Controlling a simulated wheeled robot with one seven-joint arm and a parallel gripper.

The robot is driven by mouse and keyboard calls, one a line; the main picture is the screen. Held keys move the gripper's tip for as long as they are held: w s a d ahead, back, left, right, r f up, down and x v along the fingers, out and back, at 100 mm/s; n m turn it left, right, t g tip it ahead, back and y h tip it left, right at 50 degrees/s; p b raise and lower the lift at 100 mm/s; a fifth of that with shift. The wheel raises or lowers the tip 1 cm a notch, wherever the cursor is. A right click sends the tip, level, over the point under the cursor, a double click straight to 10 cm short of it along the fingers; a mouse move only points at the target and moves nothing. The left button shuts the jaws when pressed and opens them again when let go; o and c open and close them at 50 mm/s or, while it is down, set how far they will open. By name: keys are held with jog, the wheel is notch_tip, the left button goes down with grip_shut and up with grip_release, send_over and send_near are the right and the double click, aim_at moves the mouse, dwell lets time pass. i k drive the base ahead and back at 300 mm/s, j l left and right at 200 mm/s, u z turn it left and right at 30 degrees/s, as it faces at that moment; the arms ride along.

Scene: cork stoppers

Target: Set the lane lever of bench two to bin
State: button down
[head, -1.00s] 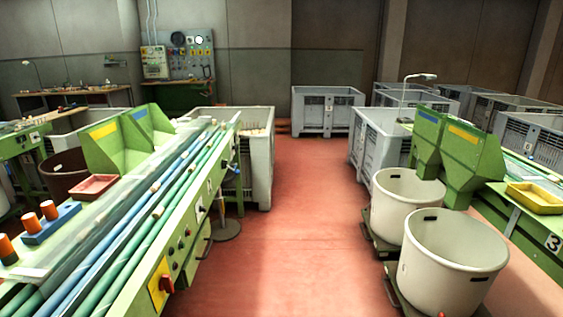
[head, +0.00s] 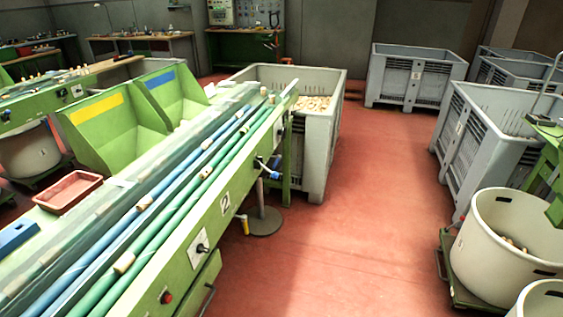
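Bench two (head: 225,203) is the long green bench running across the left half of the head view, with a "2" plate on its front side. Blue and green lanes run along its top with several corks on them. A small blue-handled part (head: 270,172) sticks out of its front near the far end; I cannot tell which way it is set. A black knob (head: 202,248) sits on a white plate nearer to me. I cannot tell which of these is the lane lever. My gripper is not in view.
A grey bin (head: 318,135) holding corks stands at the bench's far end. A round stand foot (head: 258,221) is on the floor beside the bench. White tubs (head: 505,255) stand at the right. The red floor (head: 370,190) between is clear.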

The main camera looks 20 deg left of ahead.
aim_at(274, 175)
jog(key=i+l+u, duration=0.15)
jog(key=i+u, duration=0.3)
jog(key=i, duration=0.2)
jog(key=i+l+u, duration=0.4)
jog(key=i, duration=0.25)
jog(key=i+l+u, duration=0.45)
jog(key=i+l, duration=0.15)
